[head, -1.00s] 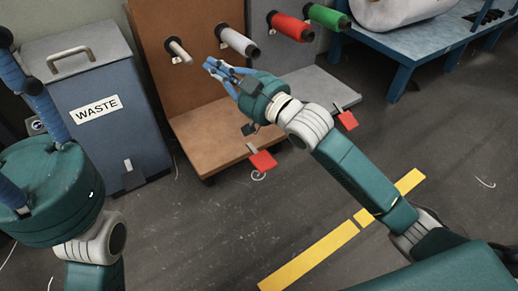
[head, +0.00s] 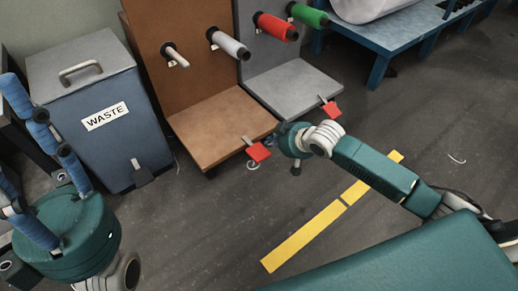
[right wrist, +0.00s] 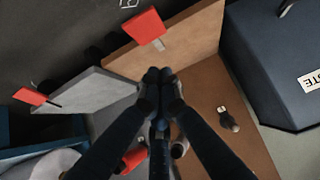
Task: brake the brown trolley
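The brown trolley (head: 215,122) stands at the upper middle of the head view, with a tall back panel and a low deck. Its red pedal (head: 258,152) sticks out at the deck's front edge; I cannot tell whether it is pressed. The pedal also shows in the right wrist view (right wrist: 145,27), beyond the fingertips. My right gripper (right wrist: 158,76) has its fingertips together and empty, pointing down over the deck's front area, apart from the pedal. In the head view its hand mostly hides the fingers. My left gripper (head: 22,140) is open and empty at the far left.
A grey trolley (head: 295,88) with its own red pedal (head: 330,108) stands close on the right. A blue waste bin (head: 105,135) stands left of the brown trolley. Pegs carry white, red and green spools. The floor in front is clear, with yellow tape (head: 305,237).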

